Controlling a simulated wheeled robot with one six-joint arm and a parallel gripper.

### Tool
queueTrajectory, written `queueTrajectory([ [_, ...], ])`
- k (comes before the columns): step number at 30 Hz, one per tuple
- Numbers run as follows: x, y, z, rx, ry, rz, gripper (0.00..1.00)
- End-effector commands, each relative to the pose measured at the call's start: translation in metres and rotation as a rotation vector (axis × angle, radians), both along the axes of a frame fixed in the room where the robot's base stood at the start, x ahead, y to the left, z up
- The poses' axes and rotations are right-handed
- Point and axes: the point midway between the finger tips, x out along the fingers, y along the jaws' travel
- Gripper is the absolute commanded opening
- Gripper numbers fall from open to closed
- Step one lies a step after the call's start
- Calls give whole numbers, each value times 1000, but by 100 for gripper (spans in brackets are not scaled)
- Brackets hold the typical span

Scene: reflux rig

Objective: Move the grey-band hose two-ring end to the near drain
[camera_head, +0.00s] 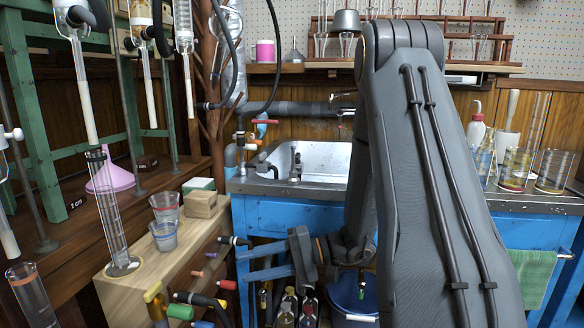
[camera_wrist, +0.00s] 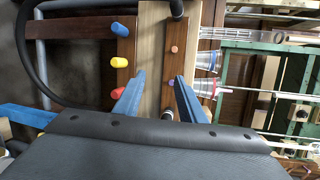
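My gripper (camera_head: 240,266) is in front of the blue bench, its two blue fingers pointing left toward the peg rack. In the wrist view my gripper (camera_wrist: 159,76) has its fingers apart, with no object clamped between the tips. A black hose end (camera_head: 235,240) sticks out near the upper finger; a black hose end also shows at the top of the wrist view (camera_wrist: 177,8). Another dark end (camera_wrist: 167,115) shows low between the fingers. A black hose (camera_head: 213,302) runs at the rack's lower part. I cannot make out a grey band, two rings or the near drain.
Coloured pegs, including an orange one (camera_head: 211,255) and a red one (camera_head: 228,285), project from the rack. Two cups (camera_head: 164,236) and a glass cylinder (camera_head: 113,225) stand on the wooden ledge. The steel sink (camera_head: 320,160) is behind. A blue bucket (camera_head: 350,300) is below my arm.

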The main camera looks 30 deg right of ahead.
Motion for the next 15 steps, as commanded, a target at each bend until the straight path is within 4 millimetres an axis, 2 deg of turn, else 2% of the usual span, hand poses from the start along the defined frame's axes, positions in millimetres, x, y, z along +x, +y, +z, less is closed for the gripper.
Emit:
queueTrajectory([
  [1, 12, -19, 0, 40, -44, -65, 37],
  [3, 26, -40, 2, 78, -107, -140, 37],
  [6, 38, -61, 5, 105, -170, -212, 37],
  [9, 43, -71, 6, 116, -201, -247, 37],
  [15, 44, -73, 7, 119, -210, -255, 37],
])
